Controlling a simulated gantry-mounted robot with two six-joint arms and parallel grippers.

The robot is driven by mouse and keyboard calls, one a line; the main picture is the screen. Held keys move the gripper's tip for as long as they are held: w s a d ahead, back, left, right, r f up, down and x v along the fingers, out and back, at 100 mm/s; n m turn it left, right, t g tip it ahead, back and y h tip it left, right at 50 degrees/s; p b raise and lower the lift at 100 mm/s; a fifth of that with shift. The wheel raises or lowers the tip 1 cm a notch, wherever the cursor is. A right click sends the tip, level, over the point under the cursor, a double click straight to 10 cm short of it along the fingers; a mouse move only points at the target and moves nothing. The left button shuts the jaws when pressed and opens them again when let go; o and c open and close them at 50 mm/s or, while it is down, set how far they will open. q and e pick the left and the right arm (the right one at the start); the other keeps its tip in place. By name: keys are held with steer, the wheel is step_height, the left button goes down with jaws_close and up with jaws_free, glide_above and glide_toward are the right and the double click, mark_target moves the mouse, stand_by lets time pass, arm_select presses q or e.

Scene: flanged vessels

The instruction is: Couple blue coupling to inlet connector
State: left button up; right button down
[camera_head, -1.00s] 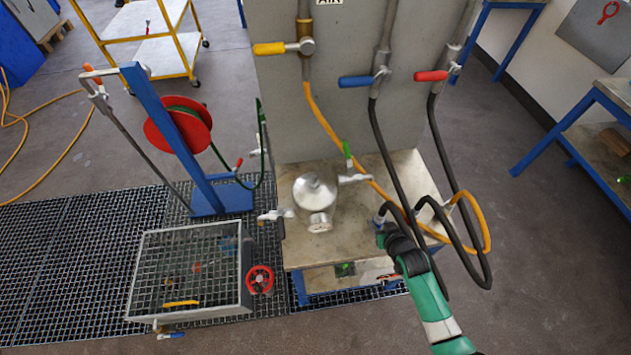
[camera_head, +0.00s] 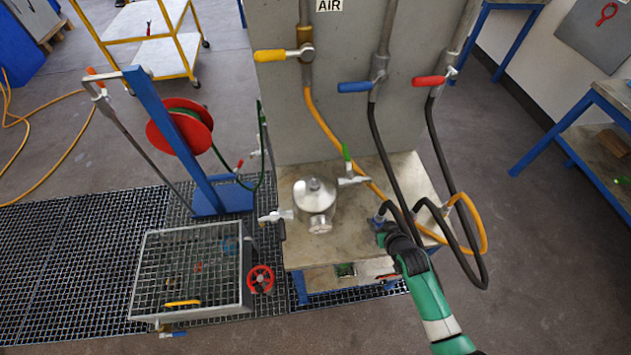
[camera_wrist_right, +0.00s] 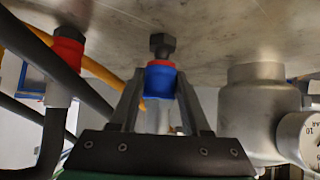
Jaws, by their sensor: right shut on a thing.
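My right gripper (camera_head: 382,232) is at the front right of the bench, with its arm coming in from below. In the right wrist view its two fingers (camera_wrist_right: 160,100) are shut on the blue coupling (camera_wrist_right: 160,85), which has a red band at one end. A dark hex fitting lies between that end and the bench surface; whether they are joined is not clear. The coupling shows small in the head view (camera_head: 378,220). The silver vessel (camera_head: 315,198) stands left of the gripper, with side fittings (camera_head: 352,181). I cannot tell which one is the inlet connector. My left gripper is not in view.
Orange and black hoses (camera_head: 372,140) hang from the panel and loop at the bench's right edge, close to my right arm. A red coupling (camera_wrist_right: 68,48) is beside the held one. The vessel's gauge (camera_wrist_right: 305,140) faces front. A mesh-topped basin (camera_head: 190,270) is at left.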

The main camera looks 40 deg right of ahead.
mark_target(382, 219)
steer(key=shift+r+p, duration=1.45)
steer(key=shift+r, duration=0.25)
